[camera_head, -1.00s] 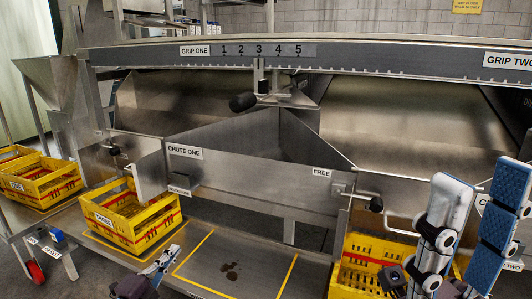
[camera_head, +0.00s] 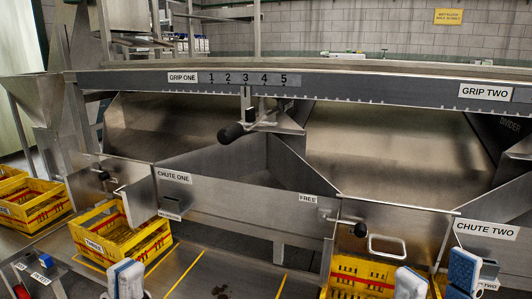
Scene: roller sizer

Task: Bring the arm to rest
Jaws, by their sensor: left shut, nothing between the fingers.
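My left gripper (camera_head: 125,279) shows at the bottom left edge of the head view, in front of the steel bench and the THREE crate. Its pads look closed together with nothing between them. Most of its arm is below the picture. My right gripper (camera_head: 437,270) is at the bottom right, in front of the CHUTE TWO area. Its two pads, white and blue, stand apart with an empty gap between them. Its arm is cut off by the lower edge.
A yellow crate labelled THREE (camera_head: 128,237) stands on the bench (camera_head: 205,262). Another yellow crate (camera_head: 358,280) is beside the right gripper. More crates (camera_head: 32,203) are at the left. The CHUTE ONE panel (camera_head: 235,200) and a handle (camera_head: 388,244) are behind.

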